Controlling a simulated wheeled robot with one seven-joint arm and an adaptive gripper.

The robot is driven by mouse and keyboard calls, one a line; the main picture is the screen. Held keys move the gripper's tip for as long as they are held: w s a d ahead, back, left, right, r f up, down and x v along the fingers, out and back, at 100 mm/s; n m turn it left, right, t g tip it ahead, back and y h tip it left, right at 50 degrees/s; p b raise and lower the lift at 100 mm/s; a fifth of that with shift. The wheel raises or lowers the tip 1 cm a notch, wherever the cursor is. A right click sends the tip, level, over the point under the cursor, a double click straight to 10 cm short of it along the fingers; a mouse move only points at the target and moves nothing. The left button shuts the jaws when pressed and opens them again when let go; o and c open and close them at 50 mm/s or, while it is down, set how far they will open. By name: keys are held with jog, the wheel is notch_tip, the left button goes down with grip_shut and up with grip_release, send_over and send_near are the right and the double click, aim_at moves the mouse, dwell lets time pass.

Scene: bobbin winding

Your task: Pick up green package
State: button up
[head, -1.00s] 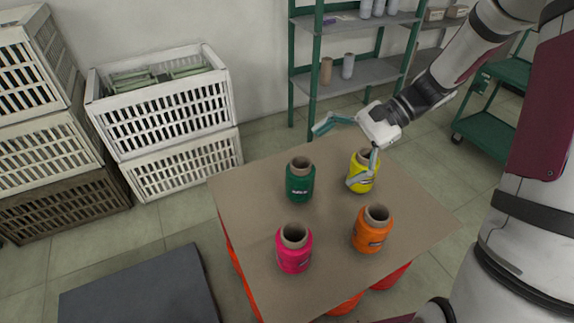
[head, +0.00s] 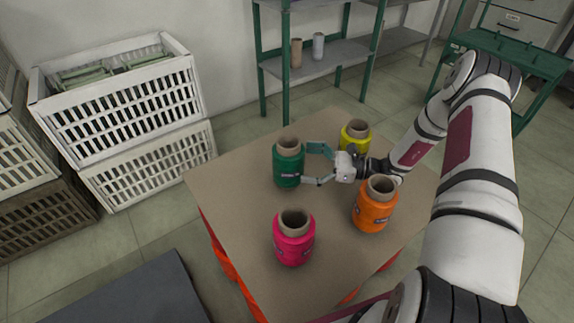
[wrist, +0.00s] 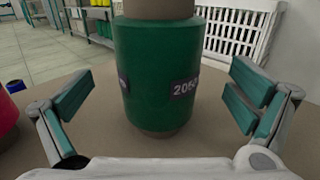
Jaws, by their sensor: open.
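The green package (head: 288,167) is a green bobbin with a brown core, upright on the table (head: 245,215) in the head view. My gripper (head: 310,165) is low over the table, just right of it, with its fingers spread open toward it. In the wrist view the green package (wrist: 160,70) stands upright between the two open fingers (wrist: 160,108), with a visible gap on each side. Its dark label is partly in view, and its top is cut off by the frame.
A yellow bobbin (head: 354,138) stands behind my gripper. An orange bobbin (head: 371,210) stands close in front of my arm, and a pink one (head: 294,245) nearer the front. White crates (head: 130,105) and a green shelf rack (head: 262,90) lie beyond the table.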

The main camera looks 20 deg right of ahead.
aim_at(288, 161)
jog(key=shift+b+x, duration=0.7)
jog(key=shift+x, duration=2.05)
jog(key=c, duration=1.5)
